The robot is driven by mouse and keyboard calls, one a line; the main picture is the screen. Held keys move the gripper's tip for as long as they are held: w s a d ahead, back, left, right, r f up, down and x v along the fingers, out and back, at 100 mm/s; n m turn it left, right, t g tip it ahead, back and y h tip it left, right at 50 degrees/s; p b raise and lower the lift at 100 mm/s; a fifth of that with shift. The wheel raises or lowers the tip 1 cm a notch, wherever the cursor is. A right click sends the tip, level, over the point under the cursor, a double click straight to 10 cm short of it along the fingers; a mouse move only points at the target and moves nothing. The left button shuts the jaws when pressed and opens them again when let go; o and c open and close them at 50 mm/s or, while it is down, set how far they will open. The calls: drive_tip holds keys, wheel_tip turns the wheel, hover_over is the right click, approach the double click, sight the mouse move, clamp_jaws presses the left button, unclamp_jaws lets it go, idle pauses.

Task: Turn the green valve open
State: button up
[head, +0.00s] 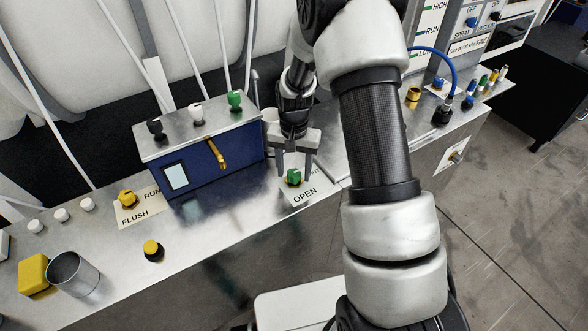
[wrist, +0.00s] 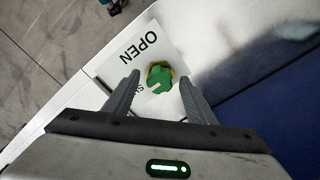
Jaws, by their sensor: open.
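The green valve (head: 294,177) stands on a white label plate (head: 302,195) that reads OPEN, with a second word partly hidden. In the wrist view the green valve (wrist: 159,79) has a yellow base and a pale mark on its top, pointing toward the lower left. My gripper (head: 294,172) points down over the valve. In the wrist view my gripper (wrist: 160,85) is open, with one finger on each side of the valve. I see gaps between the fingers and the valve, and cannot tell how far above it the tips are.
A blue box (head: 210,160) with black, white and green knobs on top and a yellow lever stands left of my gripper. A yellow valve (head: 127,198) on a FLUSH/RUN plate, a yellow-topped knob (head: 152,250) and a metal cup (head: 72,272) are further left.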

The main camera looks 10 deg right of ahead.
drive_tip(key=c, duration=1)
drive_tip(key=shift+c, duration=0.2)
drive_tip(key=m+b, duration=0.1)
drive_tip(key=m, duration=0.7)
drive_tip(key=shift+r+m, duration=0.1)
drive_tip(key=shift+m, duration=0.2)
drive_tip(key=m+p, duration=0.1)
drive_tip(key=m, duration=0.4)
drive_tip(key=shift+m+p, duration=1)
drive_tip(key=shift+m, duration=1.1)
